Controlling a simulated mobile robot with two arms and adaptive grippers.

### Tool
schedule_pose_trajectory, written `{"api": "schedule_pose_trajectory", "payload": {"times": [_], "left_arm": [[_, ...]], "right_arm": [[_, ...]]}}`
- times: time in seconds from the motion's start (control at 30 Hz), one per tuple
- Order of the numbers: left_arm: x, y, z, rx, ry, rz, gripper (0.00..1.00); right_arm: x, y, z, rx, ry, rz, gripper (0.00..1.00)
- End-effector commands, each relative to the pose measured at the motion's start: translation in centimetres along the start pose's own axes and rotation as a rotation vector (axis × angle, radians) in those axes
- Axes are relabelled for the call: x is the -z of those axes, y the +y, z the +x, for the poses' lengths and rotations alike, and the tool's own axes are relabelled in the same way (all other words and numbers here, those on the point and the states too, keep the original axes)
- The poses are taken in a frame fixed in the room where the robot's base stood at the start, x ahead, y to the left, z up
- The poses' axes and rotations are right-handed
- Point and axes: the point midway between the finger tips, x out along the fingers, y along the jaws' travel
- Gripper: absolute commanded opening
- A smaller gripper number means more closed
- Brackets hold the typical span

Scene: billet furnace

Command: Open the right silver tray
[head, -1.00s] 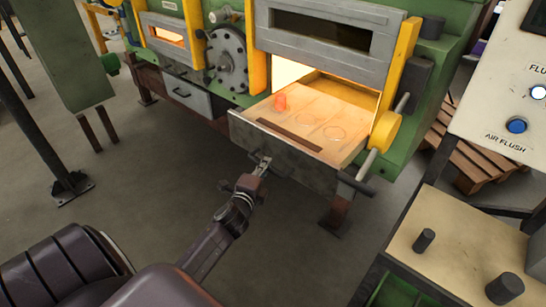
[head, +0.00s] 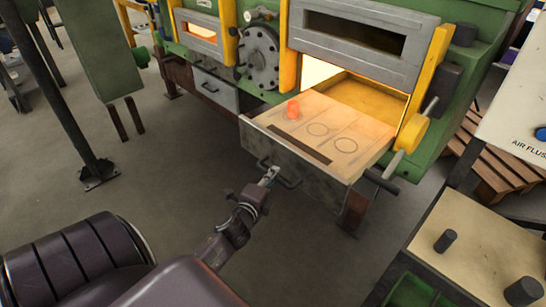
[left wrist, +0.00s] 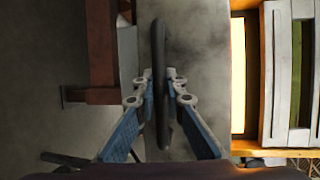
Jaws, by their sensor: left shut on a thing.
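The right silver tray (head: 325,170) is pulled well out of the glowing furnace opening, with its grey front panel towards me. Its pale top has ring marks, a dark slot and a glowing orange billet (head: 293,109) at the left. My left gripper (head: 270,174) is shut on the dark bar handle (head: 289,182) on the tray front. In the left wrist view, the handle (left wrist: 158,45) runs between the fingers of my left gripper (left wrist: 158,90). The grip partly hides the handle. My right gripper is not in view.
The green furnace (head: 480,75) stands behind, with a smaller closed grey drawer (head: 215,90) at the left. A control table (head: 480,235) and a panel with a blue button (head: 541,134) are at the right. The floor before the tray is clear.

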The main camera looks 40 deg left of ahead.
Motion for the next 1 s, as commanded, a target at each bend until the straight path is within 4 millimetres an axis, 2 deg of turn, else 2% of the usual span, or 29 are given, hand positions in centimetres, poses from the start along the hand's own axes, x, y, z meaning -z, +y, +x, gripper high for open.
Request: {"api": "schedule_pose_trajectory", "payload": {"times": [0.03,0.2,0.57,0.67,1.0], "left_arm": [[0.0,0.2,0.0,-0.004,0.000,0.000,0.11],[0.0,0.1,0.0,-0.003,0.000,0.000,0.29],[0.0,0.1,-0.5,-0.002,0.000,0.000,0.29],[0.0,0.2,-1.8,-0.003,0.000,0.001,0.29],[0.0,0.2,-8.6,-0.005,-0.001,-0.001,0.29]], "right_arm": [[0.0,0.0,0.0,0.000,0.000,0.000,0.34],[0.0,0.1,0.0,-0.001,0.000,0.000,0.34],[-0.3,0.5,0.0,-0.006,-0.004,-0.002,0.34],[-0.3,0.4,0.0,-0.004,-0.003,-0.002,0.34],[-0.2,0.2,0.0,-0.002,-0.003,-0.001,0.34]]}}
